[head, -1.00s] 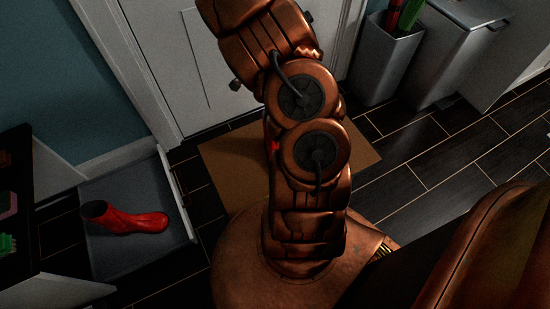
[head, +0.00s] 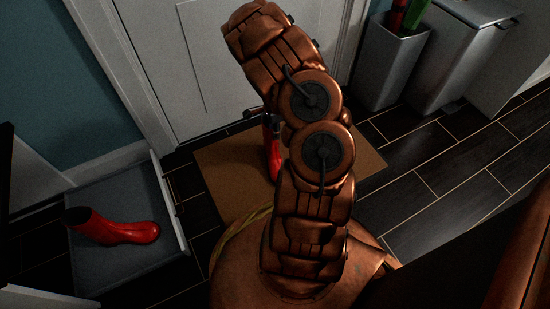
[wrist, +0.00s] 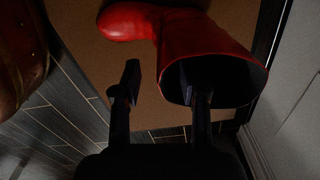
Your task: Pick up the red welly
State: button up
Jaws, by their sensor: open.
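One red welly (head: 273,155) stands on the brown doormat, partly hidden behind my arm in the head view. In the wrist view this welly (wrist: 205,45) shows its dark opening towards the camera, with its foot pointing left. My gripper (wrist: 161,82) is open. Its right finger lies over the boot's opening, seemingly inside the shaft, and its left finger is outside, left of the shaft. A gap shows between the left finger and the boot. A second red welly (head: 115,229) lies on the grey tray at the left.
The doormat (head: 232,175) lies before a white door (head: 205,60). The grey tray (head: 130,270) has a raised rim. Grey bins (head: 388,75) stand at the back right, one holding red and green items. Dark tiled floor (head: 420,180) is clear at the right.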

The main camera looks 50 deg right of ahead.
jog(key=shift+f+b, duration=0.4)
jog(key=shift+f, duration=0.95)
grip_shut()
